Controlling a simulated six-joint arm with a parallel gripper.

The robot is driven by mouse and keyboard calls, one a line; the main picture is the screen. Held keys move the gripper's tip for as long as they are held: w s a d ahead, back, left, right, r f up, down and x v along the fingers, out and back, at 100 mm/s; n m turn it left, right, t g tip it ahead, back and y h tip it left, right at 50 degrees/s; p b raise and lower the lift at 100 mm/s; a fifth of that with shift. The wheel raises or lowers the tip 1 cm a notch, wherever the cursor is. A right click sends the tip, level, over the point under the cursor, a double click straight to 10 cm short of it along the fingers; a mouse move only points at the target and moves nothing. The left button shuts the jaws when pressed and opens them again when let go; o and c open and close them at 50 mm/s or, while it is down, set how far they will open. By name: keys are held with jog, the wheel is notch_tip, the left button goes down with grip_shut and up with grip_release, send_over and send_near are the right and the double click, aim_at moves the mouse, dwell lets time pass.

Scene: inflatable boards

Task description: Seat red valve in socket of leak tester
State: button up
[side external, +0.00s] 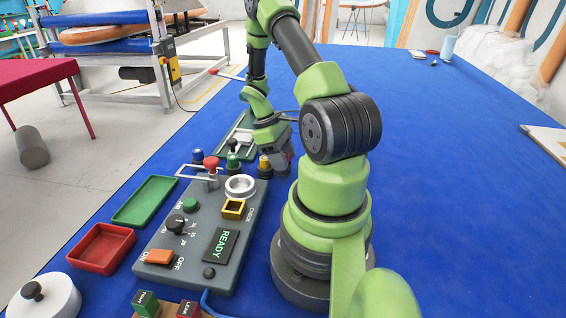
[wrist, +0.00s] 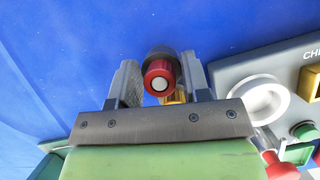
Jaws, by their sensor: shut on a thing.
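The red valve (wrist: 160,78), with a pale centre and a dark body, is between the two fingers of my gripper (wrist: 163,88) in the wrist view. My gripper is shut on it. In the side view my gripper (side external: 282,158) is just beyond the far end of the leak tester, and the red valve cannot be made out there. The leak tester (side external: 174,252) is a grey box with a READY display. Its white ring-shaped socket (side external: 240,186) looks empty, and in the wrist view the socket (wrist: 258,103) is to the right of my gripper.
A red-knobbed lever (side external: 211,164) stands beside the socket. Blue (side external: 198,156), green (side external: 233,160) and yellow (side external: 265,166) valves stand near the tester's far end. A green tray (side external: 145,202) and a red tray (side external: 102,249) lie left.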

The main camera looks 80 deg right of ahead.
notch_tip(320, 180, up, 6)
jog(key=shift+r, duration=0.25)
jog(key=w+a+r+m+y, duration=0.1)
jog(key=w+a+r+m, duration=0.35)
jog(key=w+a, duration=0.35)
jog(key=shift+t+y, duration=0.3)
jog(key=shift+y, duration=0.1)
jog(key=shift+a+f, duration=0.25)
jog(key=shift+f, duration=1.3)
jog(key=shift+a+f, duration=0.3)
jog(key=shift+f, duration=1.25)
jog(key=shift+a+f, duration=0.25)
jog(key=shift+f, duration=1.3)
jog(key=shift+f, duration=0.1)
jog(key=o, duration=1)
